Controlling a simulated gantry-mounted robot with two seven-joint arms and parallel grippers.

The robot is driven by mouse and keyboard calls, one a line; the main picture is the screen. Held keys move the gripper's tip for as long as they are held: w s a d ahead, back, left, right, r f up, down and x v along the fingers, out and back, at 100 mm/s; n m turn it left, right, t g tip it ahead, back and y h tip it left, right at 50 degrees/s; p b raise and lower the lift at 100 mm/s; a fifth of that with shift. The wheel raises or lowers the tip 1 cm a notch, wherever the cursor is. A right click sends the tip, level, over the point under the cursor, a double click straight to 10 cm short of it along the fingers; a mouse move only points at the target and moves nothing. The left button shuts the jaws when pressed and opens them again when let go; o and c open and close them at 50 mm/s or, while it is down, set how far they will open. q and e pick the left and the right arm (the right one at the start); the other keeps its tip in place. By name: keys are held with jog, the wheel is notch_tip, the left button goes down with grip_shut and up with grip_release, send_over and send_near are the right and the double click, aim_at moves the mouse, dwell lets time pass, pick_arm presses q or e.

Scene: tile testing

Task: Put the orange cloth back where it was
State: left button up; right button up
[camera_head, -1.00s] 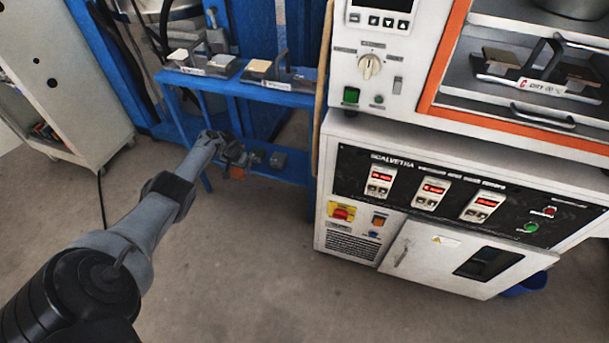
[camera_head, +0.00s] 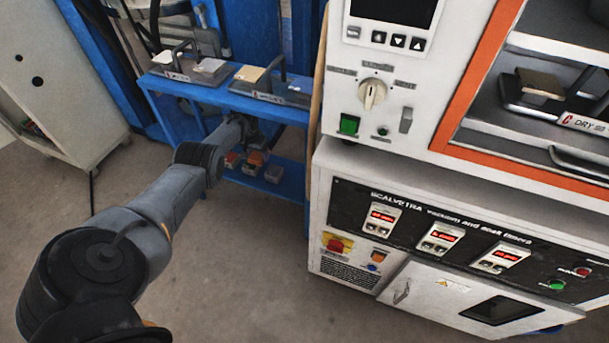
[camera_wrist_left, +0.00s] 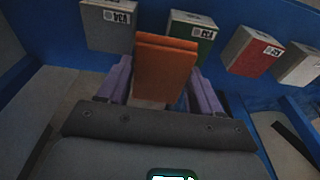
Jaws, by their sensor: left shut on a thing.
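The orange cloth (camera_wrist_left: 165,68) looks like a folded, block-like piece in the left wrist view. My left gripper (camera_wrist_left: 160,88) is shut on it, with a purple finger on either side. In the head view, the gripper (camera_head: 252,140) reaches in under the blue frame's upper shelf, over its lower shelf, and an orange patch of cloth (camera_head: 255,157) shows below it. In the wrist view the cloth is in front of a row of labelled blocks on a blue surface; I cannot tell whether it touches them. My right gripper is not in view.
The blue upper shelf (camera_head: 215,97) carries tile holders. A white oven cabinet (camera_head: 330,200) stands close on the right. The floor in front is clear.

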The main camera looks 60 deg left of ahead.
pick_arm(q)
jog(key=w+d+p, duration=0.3)
jog(key=w+d, duration=0.3)
jog(key=d, duration=0.3)
jog(key=b, duration=0.2)
send_over(302, 184)
jog(key=f, duration=0.1)
jog(key=b, duration=0.1)
jog(key=f, duration=0.1)
jog(key=shift+s+d+f+b, duration=0.1)
jog(key=shift+s+f+b, duration=0.15)
jog(key=shift+f+b, duration=0.15)
jog(key=shift+a+f+b, duration=0.25)
jog(key=shift+f+b, duration=0.25)
notch_tip(302, 184, down, 4)
jog(key=b, duration=0.3)
jog(key=shift+d+r+b, duration=0.15)
jog(key=shift+r+b, duration=0.1)
jog(key=shift+b, duration=0.05)
jog(key=shift+f, duration=0.1)
jog(key=shift+d, duration=0.1)
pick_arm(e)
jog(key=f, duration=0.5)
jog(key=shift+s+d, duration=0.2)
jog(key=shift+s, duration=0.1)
pick_arm(q)
jog(key=shift+w, duration=0.1)
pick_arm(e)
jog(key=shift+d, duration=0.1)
